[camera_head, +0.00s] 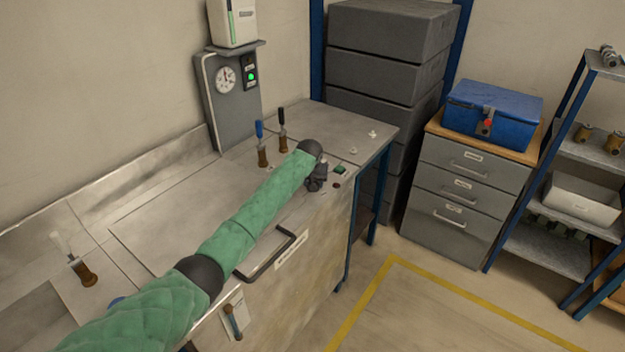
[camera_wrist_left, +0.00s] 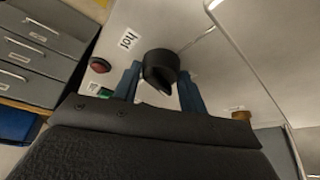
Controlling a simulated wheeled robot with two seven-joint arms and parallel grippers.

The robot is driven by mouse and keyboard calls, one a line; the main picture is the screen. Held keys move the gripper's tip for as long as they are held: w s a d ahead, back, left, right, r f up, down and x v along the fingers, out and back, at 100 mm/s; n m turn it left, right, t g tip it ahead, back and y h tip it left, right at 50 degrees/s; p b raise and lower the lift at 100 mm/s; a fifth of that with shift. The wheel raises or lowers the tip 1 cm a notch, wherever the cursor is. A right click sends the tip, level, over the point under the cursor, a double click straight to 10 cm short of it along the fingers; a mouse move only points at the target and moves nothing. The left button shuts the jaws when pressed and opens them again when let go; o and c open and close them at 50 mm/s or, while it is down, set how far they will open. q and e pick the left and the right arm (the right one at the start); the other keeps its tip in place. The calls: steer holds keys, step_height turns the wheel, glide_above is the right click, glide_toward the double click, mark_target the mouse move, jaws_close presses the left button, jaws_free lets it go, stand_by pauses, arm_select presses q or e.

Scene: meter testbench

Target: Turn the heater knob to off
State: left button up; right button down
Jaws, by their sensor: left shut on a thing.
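The heater knob (camera_wrist_left: 160,68) is a round black knob with a pointed front edge, on the pale panel in the left wrist view. A label reading "hot" (camera_wrist_left: 129,40) is beside it. My left gripper (camera_wrist_left: 159,80) has one blue finger on each side of the knob and is shut on it. In the head view my green-sleeved left arm reaches across the bench, and its gripper (camera_head: 316,182) is at the bench's front right edge. The knob is hidden there behind the gripper. My right gripper is not in view.
A red button (camera_wrist_left: 100,65) is left of the knob. The metal bench (camera_head: 170,225) has a lid handle (camera_head: 268,262) and several upright levers (camera_head: 262,150). A gauge panel (camera_head: 225,78) stands behind. Grey drawers (camera_head: 462,185) and a shelf (camera_head: 540,250) are at right.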

arm_select(q)
steer(key=shift+d+n+y+p, duration=0.1)
steer(key=shift+n+y+p, duration=0.4)
steer(key=shift+n, duration=1.2)
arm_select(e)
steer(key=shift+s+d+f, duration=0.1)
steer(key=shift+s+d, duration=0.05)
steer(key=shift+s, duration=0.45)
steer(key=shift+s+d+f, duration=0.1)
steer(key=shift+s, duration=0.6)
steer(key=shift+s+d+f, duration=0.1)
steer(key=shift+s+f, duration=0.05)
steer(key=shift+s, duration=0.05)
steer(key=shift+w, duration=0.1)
arm_select(q)
steer(key=o, duration=1)
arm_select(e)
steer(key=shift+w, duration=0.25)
